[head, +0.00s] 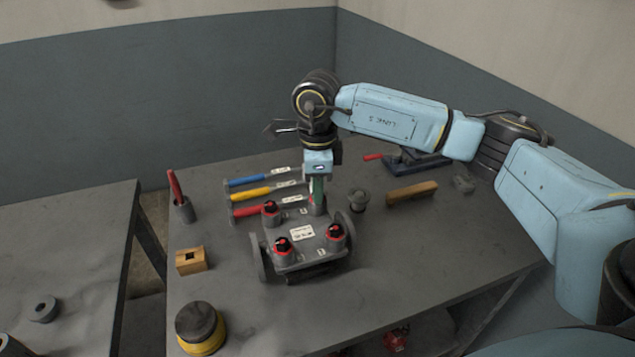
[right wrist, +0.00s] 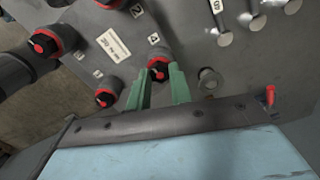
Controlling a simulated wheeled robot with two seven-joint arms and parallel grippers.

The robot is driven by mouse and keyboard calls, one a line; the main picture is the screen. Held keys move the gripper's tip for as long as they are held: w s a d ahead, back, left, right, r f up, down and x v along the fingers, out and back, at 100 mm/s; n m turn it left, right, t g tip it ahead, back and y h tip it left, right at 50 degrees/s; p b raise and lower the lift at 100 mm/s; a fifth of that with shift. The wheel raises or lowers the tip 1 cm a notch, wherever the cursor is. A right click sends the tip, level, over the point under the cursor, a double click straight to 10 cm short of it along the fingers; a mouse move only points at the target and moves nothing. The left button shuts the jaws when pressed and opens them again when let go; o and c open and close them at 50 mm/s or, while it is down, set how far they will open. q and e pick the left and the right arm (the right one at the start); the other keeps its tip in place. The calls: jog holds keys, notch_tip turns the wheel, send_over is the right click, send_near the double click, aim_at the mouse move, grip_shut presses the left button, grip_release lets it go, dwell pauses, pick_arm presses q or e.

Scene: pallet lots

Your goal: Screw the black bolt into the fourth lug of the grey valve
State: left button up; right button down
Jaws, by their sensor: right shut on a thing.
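The grey valve (head: 322,252) lies on the workbench with its lugs facing up; it also shows in the right wrist view (right wrist: 128,62). Three lugs carry black bolts with red rings, at the back left (head: 271,208), front left (head: 283,246) and front right (head: 336,232). My right gripper (head: 317,196) points straight down over the back right lug. Its green fingers (right wrist: 160,80) are shut on a black bolt (right wrist: 159,73) with a red ring, at that lug. The fingers hide part of it, so how deep the bolt sits cannot be told. My left gripper is not in view.
Blue, yellow and red handled hammers (head: 248,181) lie behind the valve. A small grey round part (head: 358,200) stands close right of the gripper. A wooden bar (head: 412,192), wooden block (head: 191,260) and yellow-black tin (head: 201,328) stand farther off. The front right bench is clear.

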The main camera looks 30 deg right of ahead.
jog(key=m+p, duration=0.1)
jog(key=m, duration=0.4)
jog(key=m+p, duration=0.1)
jog(key=m, duration=0.2)
jog(key=m+p, duration=0.1)
jog(key=m, duration=0.4)
jog(key=shift+m+p, duration=0.3)
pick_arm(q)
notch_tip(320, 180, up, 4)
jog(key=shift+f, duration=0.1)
pick_arm(e)
jog(key=shift+f, duration=0.1)
jog(key=c, duration=1.4)
grip_release()
jog(key=shift+c, duration=0.2)
jog(key=shift+o, duration=0.2)
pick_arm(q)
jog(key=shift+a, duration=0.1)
